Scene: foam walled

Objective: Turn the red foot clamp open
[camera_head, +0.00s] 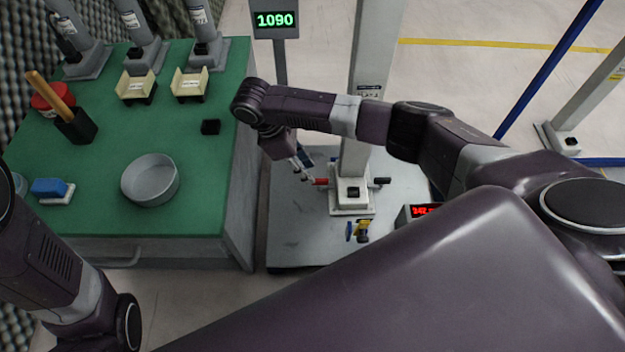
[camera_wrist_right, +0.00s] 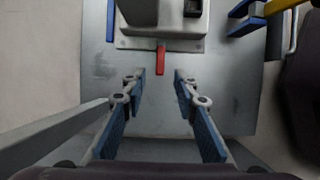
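The red foot clamp (camera_head: 320,182) is a small red lever on the left side of the grey column's foot (camera_head: 352,197). It also shows in the right wrist view (camera_wrist_right: 160,60), where it sticks straight out from the foot. My right gripper (camera_head: 303,172) is close to the lever's free end. In the right wrist view its two blue fingers (camera_wrist_right: 158,82) are apart with nothing between the pads. The lever lies ahead of the gap, roughly centred. My left arm shows at the lower left, but its gripper is out of view.
A dark lever (camera_head: 381,181) sticks out on the foot's other side. A yellow and blue item (camera_head: 360,230) lies on the grey platform (camera_head: 290,235). A red-lit display (camera_head: 420,210) stands at right. The green bench (camera_head: 205,215) with a grey bowl (camera_head: 150,182) is at left.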

